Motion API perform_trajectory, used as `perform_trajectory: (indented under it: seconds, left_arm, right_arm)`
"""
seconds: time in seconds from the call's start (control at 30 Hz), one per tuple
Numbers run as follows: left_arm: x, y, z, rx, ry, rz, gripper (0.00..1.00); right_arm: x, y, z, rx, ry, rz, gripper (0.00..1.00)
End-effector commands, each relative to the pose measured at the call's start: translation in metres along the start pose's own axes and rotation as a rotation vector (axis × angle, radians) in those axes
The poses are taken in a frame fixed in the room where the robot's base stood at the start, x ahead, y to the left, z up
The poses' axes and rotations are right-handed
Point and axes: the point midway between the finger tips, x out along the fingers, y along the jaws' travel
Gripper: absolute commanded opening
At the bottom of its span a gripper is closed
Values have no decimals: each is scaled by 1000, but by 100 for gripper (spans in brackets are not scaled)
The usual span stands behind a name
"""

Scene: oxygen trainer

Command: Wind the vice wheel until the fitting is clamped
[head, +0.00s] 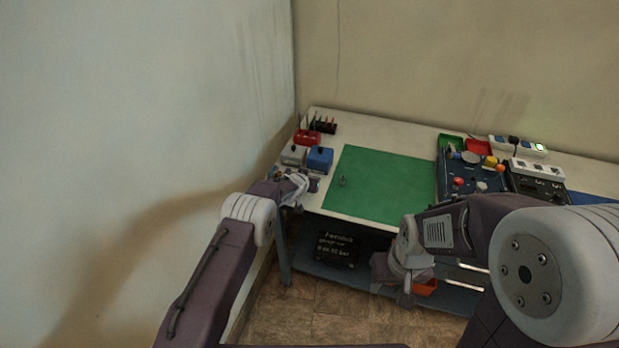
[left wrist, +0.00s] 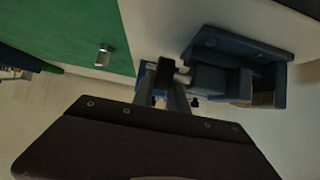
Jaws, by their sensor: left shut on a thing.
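The blue vice (left wrist: 225,82) sits at the table's front left corner in the left wrist view. In the head view only a small part of it (head: 278,174) shows behind my left gripper (head: 299,188). My left gripper's fingers (left wrist: 172,88) are shut at the end of the vice's spindle, on the vice wheel, which they mostly hide. A small grey metal cylinder (left wrist: 103,55) stands on the green mat, apart from the vice; it also shows in the head view (head: 342,181). I cannot tell whether a fitting is between the jaws. My right gripper (head: 405,294) hangs low before the table, its fingers unclear.
The green mat (head: 385,185) is mostly clear. A blue box (head: 320,158), a pale box (head: 294,155) and a red holder (head: 307,138) stand behind the vice. A dark panel (head: 450,185) with knobs lies right of the mat. The wall (head: 130,150) is close on the left.

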Motion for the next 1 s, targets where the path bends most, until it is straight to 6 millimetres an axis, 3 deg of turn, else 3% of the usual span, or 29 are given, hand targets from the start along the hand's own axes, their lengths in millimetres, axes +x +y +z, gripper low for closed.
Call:
perform_trajectory:
  seconds: [0.03, 0.07, 0.1, 0.37, 0.57, 0.73, 1.0]
  left_arm:
    - [0, 2, 1, 1, -2, 2, 0]
    - [0, 2, 1, 1, -2, 2, 24]
    - [0, 2, 1, 1, -2, 2, 27]
    - [0, 1, 1, 1, -1, 1, 27]
    - [-5, 1, 2, -1, -1, 2, 27]
    - [-20, 1, 4, 0, 0, 1, 27]
    - [-58, 1, 1, 1, -1, 1, 27]
  right_arm:
    - [0, 0, 0, 0, 0, 0, 40]
    - [0, 0, 0, 0, 0, 0, 40]
    - [0, 0, 0, 0, 0, 0, 40]
    - [0, 0, 0, 0, 0, 0, 40]
    - [12, 0, 1, 0, 0, 0, 40]
    - [30, 1, 3, 0, 0, 0, 40]
    - [36, 1, 4, 0, 0, 0, 40]
